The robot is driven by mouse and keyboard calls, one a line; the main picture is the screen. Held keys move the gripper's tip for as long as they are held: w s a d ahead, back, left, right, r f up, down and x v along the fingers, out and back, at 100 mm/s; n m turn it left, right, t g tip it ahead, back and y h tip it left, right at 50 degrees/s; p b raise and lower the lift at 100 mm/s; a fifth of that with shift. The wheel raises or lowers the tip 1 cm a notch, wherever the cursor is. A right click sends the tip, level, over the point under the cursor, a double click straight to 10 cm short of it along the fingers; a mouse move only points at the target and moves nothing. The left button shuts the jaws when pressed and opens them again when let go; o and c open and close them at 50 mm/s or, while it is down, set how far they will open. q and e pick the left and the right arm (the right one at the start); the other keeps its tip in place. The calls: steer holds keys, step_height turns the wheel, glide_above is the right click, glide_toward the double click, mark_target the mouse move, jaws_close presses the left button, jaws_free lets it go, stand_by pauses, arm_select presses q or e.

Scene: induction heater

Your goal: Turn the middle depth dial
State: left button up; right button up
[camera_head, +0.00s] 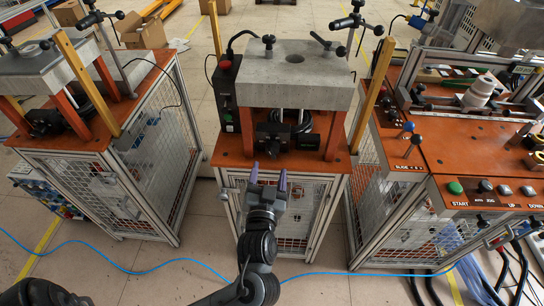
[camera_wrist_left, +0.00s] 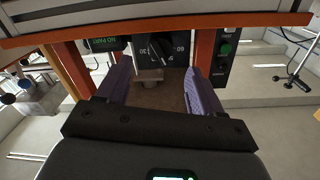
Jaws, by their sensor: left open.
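The middle induction heater (camera_head: 295,75) stands on an orange-topped bench, with a thick grey block on orange legs. A black unit (camera_head: 272,136) sits below the block. In the left wrist view, a black dial (camera_wrist_left: 158,47) with a pale pointer and numbers around it is on a dark panel, beyond my fingers. The dial's face is too small to read in the head view. My left gripper (camera_head: 268,174) is open and empty at the front of the middle bench. In the left wrist view its purple fingers (camera_wrist_left: 157,78) are spread, apart from the dial.
A black control box (camera_head: 226,92) with a red button stands left of the block. A green-lit display (camera_wrist_left: 105,44) is beside the dial. The orange bench edge (camera_head: 215,160) lies close to the gripper. Other benches stand left (camera_head: 85,145) and right (camera_head: 440,150).

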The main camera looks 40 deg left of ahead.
mark_target(272, 156)
arm_select(q)
steer(key=b+x, duration=0.2)
steer(key=x, duration=0.4)
steer(key=shift+w+a+f, duration=0.1)
steer(key=shift+w+a, duration=0.05)
steer(key=shift+w, duration=0.05)
steer(key=shift+w+a, duration=0.4)
steer(key=shift+w, duration=0.1)
steer(key=c, duration=1)
steer(key=shift+c, duration=0.2)
steer(key=shift+n, duration=0.4)
steer(key=n+p, duration=0.1)
steer(key=n, duration=0.2)
steer(key=n+p, duration=0.1)
steer(key=n, duration=0.4)
steer(key=shift+d, duration=0.1)
